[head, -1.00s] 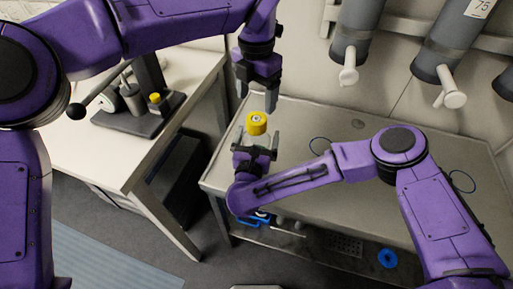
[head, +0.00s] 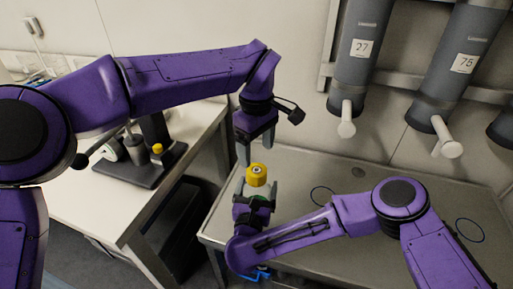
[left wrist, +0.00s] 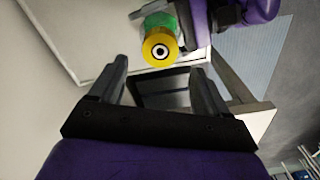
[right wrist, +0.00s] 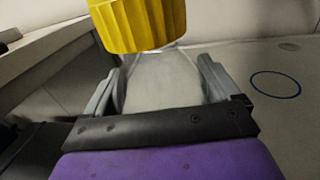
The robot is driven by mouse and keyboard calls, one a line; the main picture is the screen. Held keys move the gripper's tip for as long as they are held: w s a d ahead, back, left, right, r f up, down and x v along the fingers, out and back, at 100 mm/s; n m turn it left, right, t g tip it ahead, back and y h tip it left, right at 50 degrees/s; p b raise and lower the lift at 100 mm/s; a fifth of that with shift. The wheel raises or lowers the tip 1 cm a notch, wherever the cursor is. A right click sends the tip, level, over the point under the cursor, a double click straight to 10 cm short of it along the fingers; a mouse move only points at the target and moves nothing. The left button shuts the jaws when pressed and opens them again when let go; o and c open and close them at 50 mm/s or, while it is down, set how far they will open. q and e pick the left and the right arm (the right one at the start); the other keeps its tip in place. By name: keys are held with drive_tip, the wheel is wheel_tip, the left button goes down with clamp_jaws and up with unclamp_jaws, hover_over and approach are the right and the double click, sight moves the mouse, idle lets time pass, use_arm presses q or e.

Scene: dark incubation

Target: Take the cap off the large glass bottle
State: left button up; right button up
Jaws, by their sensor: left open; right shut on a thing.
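The glass bottle (right wrist: 160,85) has a ribbed yellow cap (head: 257,175) on top. The cap also shows in the left wrist view (left wrist: 160,48), with a green part behind it, and large at the top of the right wrist view (right wrist: 138,22). My right gripper (head: 257,201) is shut on the bottle below the cap and holds it roughly upright. My left gripper (head: 257,147) is open and empty, pointing down just above the cap. In the left wrist view the cap lies beyond its fingertips, between their lines. The bottle's lower part is hidden by my right gripper.
A metal bench (head: 340,170) with a wide clear top lies behind and right of the bottle. Grey numbered cylinders (head: 352,50) with white spouts hang on the wall above it. A white table (head: 100,205) at left carries a dark stand with a small yellow-topped item (head: 157,149).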

sight(257, 173)
use_arm(q)
drive_tip(key=m, duration=0.8)
drive_tip(key=shift+m, duration=0.4)
wheel_tip(257, 173, down, 8)
drive_tip(key=c, duration=1)
drive_tip(key=n, duration=0.5)
drive_tip(key=shift+c, duration=0.3)
drive_tip(key=n, duration=1.4)
drive_tip(key=shift+a+n, duration=0.1)
drive_tip(key=shift+n, duration=0.3)
drive_tip(key=n, duration=0.3)
drive_tip(key=shift+r, duration=0.1)
drive_tip(key=n, duration=0.5)
drive_tip(key=shift+s+n, duration=0.1)
drive_tip(key=shift+n, duration=0.3)
drive_tip(key=n, duration=2.4)
drive_tip(key=shift+n, duration=0.3)
